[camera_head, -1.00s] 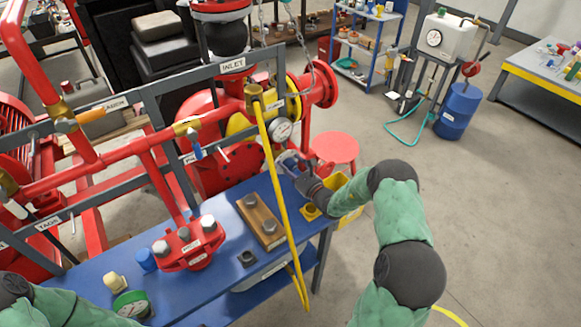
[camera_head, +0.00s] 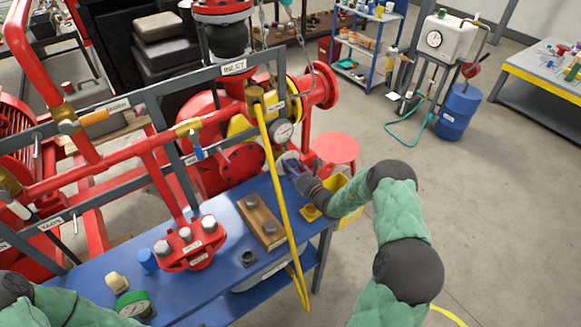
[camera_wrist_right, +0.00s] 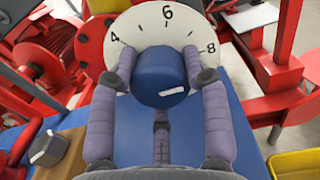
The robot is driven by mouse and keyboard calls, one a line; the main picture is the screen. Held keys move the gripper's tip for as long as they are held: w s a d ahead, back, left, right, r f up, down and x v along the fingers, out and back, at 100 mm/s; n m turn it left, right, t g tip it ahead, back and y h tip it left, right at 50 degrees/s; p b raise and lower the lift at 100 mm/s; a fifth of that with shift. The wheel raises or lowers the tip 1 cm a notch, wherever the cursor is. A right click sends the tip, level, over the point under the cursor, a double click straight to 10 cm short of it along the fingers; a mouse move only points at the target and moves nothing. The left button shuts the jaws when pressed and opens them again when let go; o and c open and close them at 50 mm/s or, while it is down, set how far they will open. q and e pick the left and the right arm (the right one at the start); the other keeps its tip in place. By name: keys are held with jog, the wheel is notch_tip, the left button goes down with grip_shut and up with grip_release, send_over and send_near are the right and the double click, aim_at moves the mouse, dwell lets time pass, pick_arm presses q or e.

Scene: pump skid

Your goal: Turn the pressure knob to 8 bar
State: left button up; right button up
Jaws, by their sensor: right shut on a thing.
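The pressure knob (camera_wrist_right: 160,75) is a blue cylinder with a short white mark on its face. It sits before a white round dial (camera_wrist_right: 168,22) where 4, 6 and 8 show, with 6 near the top. The white mark lies tilted, low on the knob's face; I cannot tell which number it indicates. My right gripper (camera_wrist_right: 160,88) is shut on the knob, its purple-grey fingers on both sides of it. In the head view my right gripper (camera_head: 294,172) is at the bench's far right end, and the knob is mostly hidden there. My left gripper is out of view.
A yellow hose (camera_head: 277,190) hangs across in front, left of my right gripper. A red stool (camera_head: 336,148) and yellow bin (camera_head: 357,186) stand close by.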

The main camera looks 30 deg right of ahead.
jog(key=shift+s+f, duration=0.1)
jog(key=shift+f, duration=0.2)
jog(key=o, duration=1)
jog(key=shift+c, duration=0.2)
jog(key=shift+o, duration=1)
jog(key=shift+d, duration=0.1)
jog(key=shift+r, duration=0.1)
jog(key=s, duration=0.7)
jog(key=s+d, duration=0.1)
jog(key=s, duration=0.3)
jog(key=shift+s+d, duration=0.1)
jog(key=shift+s, duration=0.25)
